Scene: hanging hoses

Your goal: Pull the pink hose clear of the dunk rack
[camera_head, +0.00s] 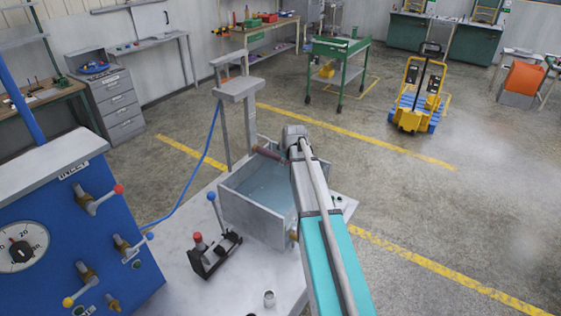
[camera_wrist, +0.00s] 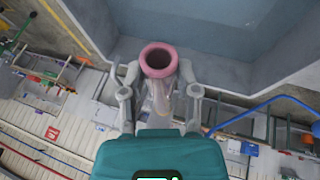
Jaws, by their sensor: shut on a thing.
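My gripper (camera_wrist: 159,72) is shut on the pink hose (camera_wrist: 158,50). In the wrist view the hose's open pink end faces the camera between the two fingers, with a paler length below it. In the head view a short dull-pink length of the hose (camera_head: 268,153) sticks out to the left of my gripper, over the water tank (camera_head: 245,215). My wrist and arm cover the rest of it. A grey post with a flat top plate (camera_head: 237,89), seemingly the dunk rack, stands just left of and behind the hose. I cannot tell whether they touch.
A blue machine (camera_head: 75,225) with levers and a dial fills the left side. A blue line (camera_head: 208,150) hangs from the grey stand. A small black clamp fixture (camera_head: 213,250) sits on the bench left of the tank. Open floor lies to the right.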

